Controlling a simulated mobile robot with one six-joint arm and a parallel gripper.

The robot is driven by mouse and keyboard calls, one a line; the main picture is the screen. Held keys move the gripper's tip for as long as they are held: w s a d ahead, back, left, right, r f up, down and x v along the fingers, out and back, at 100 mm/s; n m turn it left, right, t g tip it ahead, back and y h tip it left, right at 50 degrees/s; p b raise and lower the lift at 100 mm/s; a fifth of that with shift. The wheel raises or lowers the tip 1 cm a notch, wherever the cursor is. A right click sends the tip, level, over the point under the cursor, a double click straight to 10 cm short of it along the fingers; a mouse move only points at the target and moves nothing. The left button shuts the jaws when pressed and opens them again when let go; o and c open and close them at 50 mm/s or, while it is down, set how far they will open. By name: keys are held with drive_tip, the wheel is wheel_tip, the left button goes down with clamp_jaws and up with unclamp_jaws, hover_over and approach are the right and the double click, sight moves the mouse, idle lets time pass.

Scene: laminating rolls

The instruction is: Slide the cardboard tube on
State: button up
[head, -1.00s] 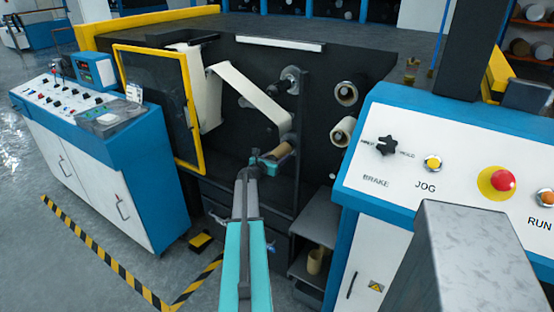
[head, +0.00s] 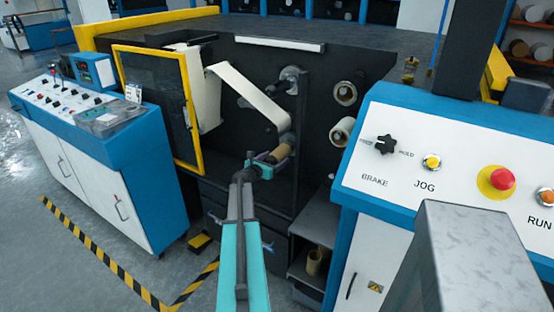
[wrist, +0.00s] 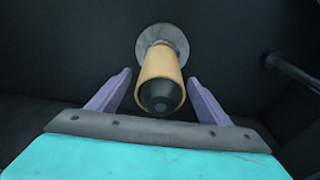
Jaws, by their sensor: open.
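The tan cardboard tube (wrist: 160,66) sits around a dark shaft, whose black tapered tip (wrist: 161,95) sticks out of its near end. A grey round flange (wrist: 177,37) stands behind the tube's far end; I cannot tell whether they touch. My gripper (wrist: 161,88) is open, one purple finger on each side of the tube's near end and the tip, with a visible gap on both sides. In the head view the tube (head: 280,153) lies just beyond my gripper (head: 264,160), below the white web.
The yellow-framed guard (head: 190,110) stands open to the left. Other rolls (head: 342,131) sit on the dark machine face at right. The blue control panel (head: 460,135) is at near right. A shelf (head: 310,278) holding a tube is below.

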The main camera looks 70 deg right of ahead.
drive_tip(key=b+v, duration=0.1)
drive_tip(key=v, duration=0.9)
drive_tip(key=shift+w+a+b, duration=0.2)
drive_tip(key=shift+a+b, duration=0.15)
drive_tip(key=shift+w, duration=0.1)
